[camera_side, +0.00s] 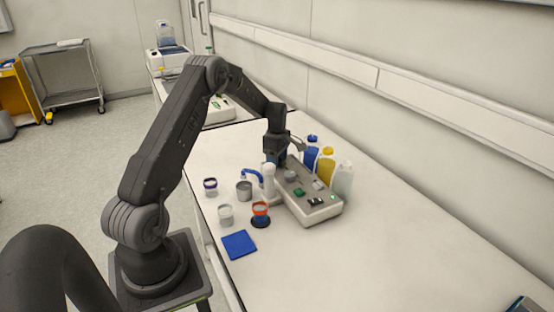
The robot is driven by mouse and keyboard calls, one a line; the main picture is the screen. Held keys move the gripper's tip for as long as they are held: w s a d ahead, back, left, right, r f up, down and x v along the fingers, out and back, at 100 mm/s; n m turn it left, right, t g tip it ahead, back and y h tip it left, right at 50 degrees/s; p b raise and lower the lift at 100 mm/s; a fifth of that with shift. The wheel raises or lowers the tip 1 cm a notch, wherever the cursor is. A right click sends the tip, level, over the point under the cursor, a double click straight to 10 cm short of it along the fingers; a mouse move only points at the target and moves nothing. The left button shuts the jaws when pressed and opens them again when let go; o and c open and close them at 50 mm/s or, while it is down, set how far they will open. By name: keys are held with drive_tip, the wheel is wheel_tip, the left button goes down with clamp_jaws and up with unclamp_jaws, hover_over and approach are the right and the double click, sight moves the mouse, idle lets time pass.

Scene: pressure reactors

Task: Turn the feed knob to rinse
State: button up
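A grey console (310,208) stands on the white bench. A round grey knob (291,176) is on its top, with a second pale grey part (318,185) further right. I cannot tell which is the feed knob, and no labels or pointer settings are legible. My gripper (283,155) is over the far left end of the console, beyond the round knob in the picture. The fingers are small and dark, so their opening and any contact are unclear. They hide part of the console's far end.
Blue, yellow and white bottles (327,166) stand close behind the console.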

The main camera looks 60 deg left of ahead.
drive_tip(key=c, duration=0.7)
drive_tip(key=m, duration=2.3)
drive_tip(key=shift+m, duration=0.4)
idle(0.4)
